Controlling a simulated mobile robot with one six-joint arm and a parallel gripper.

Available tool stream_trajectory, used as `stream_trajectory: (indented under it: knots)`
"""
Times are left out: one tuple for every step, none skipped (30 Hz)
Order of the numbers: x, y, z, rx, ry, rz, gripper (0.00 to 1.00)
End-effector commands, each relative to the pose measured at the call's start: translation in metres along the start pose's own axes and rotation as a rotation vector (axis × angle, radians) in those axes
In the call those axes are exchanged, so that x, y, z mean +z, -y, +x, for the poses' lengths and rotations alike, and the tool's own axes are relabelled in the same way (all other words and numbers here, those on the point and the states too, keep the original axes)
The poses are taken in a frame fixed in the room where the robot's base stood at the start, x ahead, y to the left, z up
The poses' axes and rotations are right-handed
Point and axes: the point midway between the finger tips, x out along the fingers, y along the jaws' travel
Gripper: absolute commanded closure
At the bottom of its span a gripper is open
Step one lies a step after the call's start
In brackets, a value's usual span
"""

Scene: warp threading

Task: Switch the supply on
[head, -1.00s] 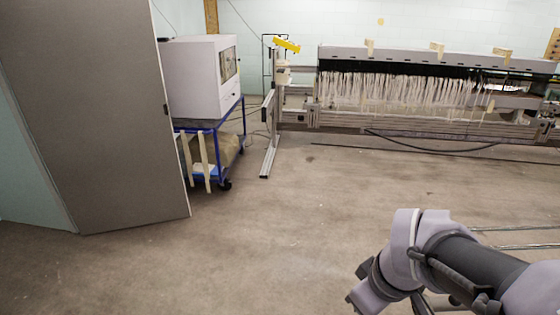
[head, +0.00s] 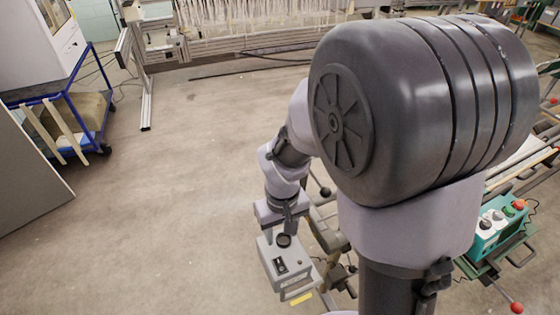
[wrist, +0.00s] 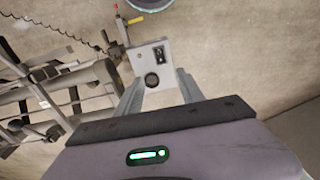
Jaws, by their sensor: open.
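The supply is a small grey box (head: 292,275) low in the middle of the head view, with a black round knob (head: 284,240) and a black switch (head: 280,265) on its panel. In the wrist view the box panel (wrist: 140,62) faces me, with the switch (wrist: 159,55) beyond the knob (wrist: 152,80). My gripper (wrist: 158,82) is open, its two fingers spread to either side of the knob end of the panel. In the head view my gripper (head: 282,226) is just above the box. I cannot tell whether the fingers touch it, or the switch position.
A teal control box (head: 488,238) with red and green buttons stands at the right. Rods and frame parts lie close beside the supply. A blue cart (head: 68,100) and a loom (head: 240,45) are farther back. The floor at left is clear.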

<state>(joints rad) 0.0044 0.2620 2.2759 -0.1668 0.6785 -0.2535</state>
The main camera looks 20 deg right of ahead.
Motion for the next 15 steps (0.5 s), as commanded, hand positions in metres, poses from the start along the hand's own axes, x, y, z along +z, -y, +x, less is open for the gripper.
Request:
stream_trajectory:
  knots:
    - [-0.001,-0.001,0.007,0.002,0.016,-0.014,0.55]
    - [-0.001,-0.001,0.012,0.002,0.019,-0.019,0.55]
    - [-0.001,-0.001,0.018,0.003,0.021,-0.023,0.55]
    - [-0.001,-0.001,0.023,0.003,0.022,-0.024,0.55]
    - [0.000,-0.001,0.029,0.003,0.023,-0.023,0.55]
    - [0.000,-0.001,0.040,0.003,0.023,-0.023,0.55]
    - [0.001,-0.001,0.049,0.003,0.025,-0.022,0.55]
    - [0.001,-0.001,0.058,0.003,0.024,-0.022,0.55]
    - [0.002,-0.001,0.072,0.003,0.025,-0.022,0.55]
    - [0.002,-0.001,0.081,0.002,0.025,-0.021,0.55]
    - [0.002,-0.001,0.091,0.003,0.025,-0.021,0.55]
    - [0.002,-0.001,0.103,0.003,0.024,-0.021,0.55]
    - [0.003,-0.001,0.112,0.003,0.025,-0.021,0.55]
    - [0.003,-0.001,0.121,0.002,0.024,-0.020,0.55]
    - [0.003,-0.001,0.133,0.002,0.024,-0.021,0.55]
